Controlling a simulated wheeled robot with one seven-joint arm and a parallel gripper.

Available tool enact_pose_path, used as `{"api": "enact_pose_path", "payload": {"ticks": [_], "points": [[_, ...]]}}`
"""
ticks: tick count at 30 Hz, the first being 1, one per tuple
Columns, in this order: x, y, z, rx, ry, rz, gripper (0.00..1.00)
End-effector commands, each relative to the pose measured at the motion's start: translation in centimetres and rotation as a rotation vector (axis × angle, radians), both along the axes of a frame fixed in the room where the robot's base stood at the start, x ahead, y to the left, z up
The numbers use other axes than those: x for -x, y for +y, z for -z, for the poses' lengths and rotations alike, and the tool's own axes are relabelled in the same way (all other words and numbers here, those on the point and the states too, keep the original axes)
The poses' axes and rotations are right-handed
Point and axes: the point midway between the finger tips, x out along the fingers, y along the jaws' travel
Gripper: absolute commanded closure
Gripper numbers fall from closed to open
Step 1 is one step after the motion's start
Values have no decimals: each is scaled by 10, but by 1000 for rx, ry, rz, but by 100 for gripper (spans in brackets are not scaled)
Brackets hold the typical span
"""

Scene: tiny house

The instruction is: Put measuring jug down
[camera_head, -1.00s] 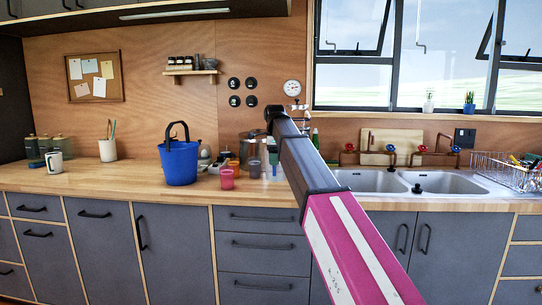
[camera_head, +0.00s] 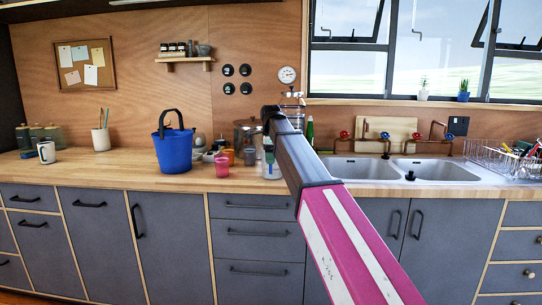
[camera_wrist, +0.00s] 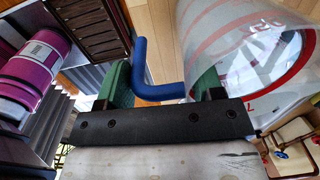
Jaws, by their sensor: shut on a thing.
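The measuring jug (camera_wrist: 232,62) is clear with red markings and a red rim line. It fills the upper right of the wrist view, and its blue handle (camera_wrist: 141,68) runs between my green fingers. My gripper (camera_wrist: 160,82) is shut on the jug, at the handle. In the head view my arm crosses the middle and ends in front of the counter's back wall. The gripper is hidden behind the arm there, and I cannot make out the jug.
The wooden counter (camera_head: 100,166) carries a blue bucket (camera_head: 174,150), a pink cup (camera_head: 222,167) and several small vessels left of my arm. A white mug (camera_head: 46,152) stands at far left. A double sink (camera_head: 440,171) and wire rack are on the right.

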Motion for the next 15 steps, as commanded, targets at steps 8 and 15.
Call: {"api": "enact_pose_path", "payload": {"ticks": [8, 15], "points": [[0, 0, 1, 0, 0, 0, 13], [0, 0, 0, 0, 0, 0, 13]]}}
